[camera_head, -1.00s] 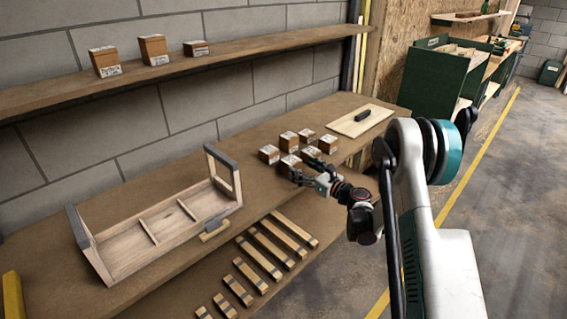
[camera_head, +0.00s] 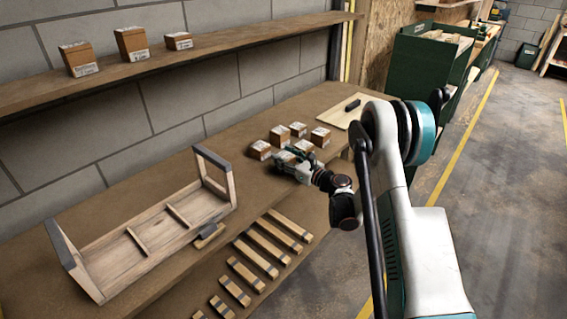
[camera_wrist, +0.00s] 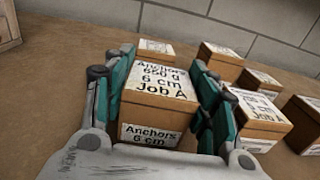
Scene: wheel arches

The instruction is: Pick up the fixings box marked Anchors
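The fixings box marked Anchors (camera_wrist: 158,95) is a brown box with white labels reading "Anchors 6 cm" and "Job A". It stands upright on the bench in the wrist view. My gripper (camera_wrist: 165,85) has its teal fingers open, one on each side of this box. The fingers are very close to its sides; I cannot tell whether they touch. In the head view my gripper (camera_head: 288,163) is at the front of the box cluster and largely hides the Anchors box.
Similar boxes stand close by: one right of my gripper (camera_wrist: 257,118), one behind it (camera_wrist: 221,60). A wooden tote (camera_head: 150,240) lies to the left on the bench, and a pale board (camera_head: 345,112) to the right. Wooden strips (camera_head: 262,250) lie below. A shelf (camera_head: 200,52) holds more boxes.

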